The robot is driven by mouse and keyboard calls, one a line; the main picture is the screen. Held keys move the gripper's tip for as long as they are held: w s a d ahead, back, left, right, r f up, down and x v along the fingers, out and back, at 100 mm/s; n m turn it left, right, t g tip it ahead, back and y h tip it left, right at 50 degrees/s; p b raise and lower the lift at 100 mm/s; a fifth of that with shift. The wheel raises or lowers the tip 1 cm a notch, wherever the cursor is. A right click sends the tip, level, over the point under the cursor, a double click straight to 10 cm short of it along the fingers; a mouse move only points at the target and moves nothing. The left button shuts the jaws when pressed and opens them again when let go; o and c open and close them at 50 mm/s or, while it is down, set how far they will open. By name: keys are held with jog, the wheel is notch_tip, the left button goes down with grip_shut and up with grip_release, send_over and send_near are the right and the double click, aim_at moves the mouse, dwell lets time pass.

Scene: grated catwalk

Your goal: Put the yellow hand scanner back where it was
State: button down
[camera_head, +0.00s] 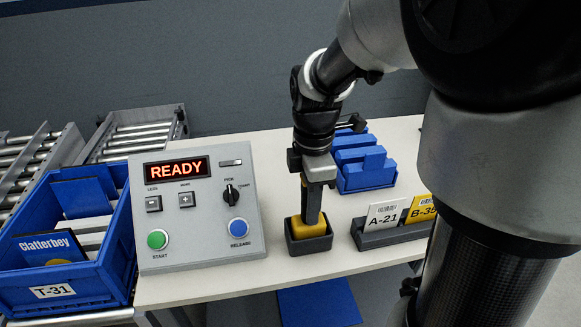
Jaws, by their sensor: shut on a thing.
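The yellow hand scanner (310,230) sits low in a dark grey open holder (309,245) on the white table, right of the control panel. Only a small yellow part of it shows above the holder's rim. My gripper (312,208) points straight down over the holder and is shut on the scanner. The fingers hide much of the scanner, and whether it rests on the holder's floor cannot be told.
A control panel (197,208) reading READY stands left. A blue tote (68,285) labelled T-31 is beside it, with roller conveyors (135,130) behind. A blue rack (365,165) and a card stand (377,238) with A-21 and B-35 cards are right of the holder.

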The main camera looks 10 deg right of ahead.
jog(key=shift+f, duration=0.2)
jog(key=c, duration=1.3)
grip_release()
jog(key=shift+r, duration=0.1)
